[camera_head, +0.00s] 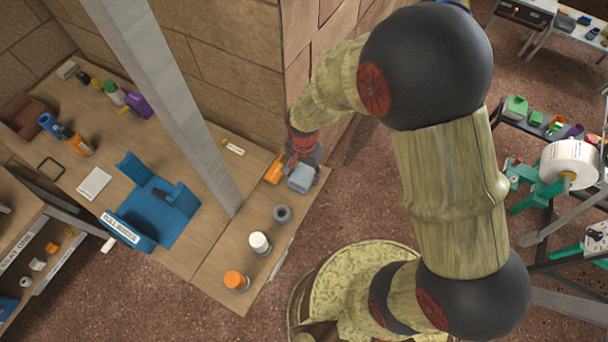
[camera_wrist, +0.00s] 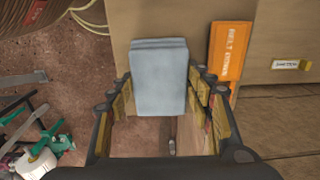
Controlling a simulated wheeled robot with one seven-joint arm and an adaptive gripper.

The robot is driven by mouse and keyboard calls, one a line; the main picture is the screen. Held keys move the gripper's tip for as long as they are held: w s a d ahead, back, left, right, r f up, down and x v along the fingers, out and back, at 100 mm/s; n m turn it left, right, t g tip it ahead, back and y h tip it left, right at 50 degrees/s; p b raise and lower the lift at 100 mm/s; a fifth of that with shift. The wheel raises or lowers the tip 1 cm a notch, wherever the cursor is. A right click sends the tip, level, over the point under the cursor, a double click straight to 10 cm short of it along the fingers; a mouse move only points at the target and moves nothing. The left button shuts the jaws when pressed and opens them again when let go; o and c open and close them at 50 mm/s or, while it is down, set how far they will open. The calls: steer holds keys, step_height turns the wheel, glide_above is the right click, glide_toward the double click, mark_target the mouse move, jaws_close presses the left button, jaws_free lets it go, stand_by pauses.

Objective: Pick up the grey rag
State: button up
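The grey rag (camera_head: 301,178) is a folded, pale blue-grey block at the table's right edge, below my gripper (camera_head: 304,156) in the head view. In the wrist view the rag (camera_wrist: 158,62) lies ahead, with its near part between the fingertips of my gripper (camera_wrist: 163,82). The fingers are spread wide, one on each side, with a visible gap to the rag on the left. On the right the gap is small, and I cannot tell whether that finger touches. Nothing is held.
An orange labelled box (camera_wrist: 230,50) lies close beside the rag, by the right finger. On the wooden table (camera_head: 205,265) stand a grey ring-like item (camera_head: 282,213), a white-topped jar (camera_head: 259,243) and an orange-topped jar (camera_head: 236,281). A metal post (camera_head: 180,105) rises left of my arm.

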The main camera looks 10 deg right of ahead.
mark_target(304, 175)
steer(key=c, duration=0.6)
steer(key=shift+o, duration=0.2)
steer(key=shift+w+r, duration=0.1)
steer(key=shift+r, duration=0.5)
steer(key=shift+s+r, duration=0.2)
steer(key=shift+r, duration=1.05)
steer(key=s+r, duration=0.3)
steer(key=s+r+p, duration=0.1)
steer(key=r, duration=0.1)
steer(key=shift+s+a+r, duration=0.25)
steer(key=shift+s+a, duration=0.05)
steer(key=shift+a, duration=0.1)
steer(key=s+a+r, duration=0.1)
steer(key=s+r, duration=0.2)
steer(key=s, duration=0.6)
steer(key=shift+r, duration=0.4)
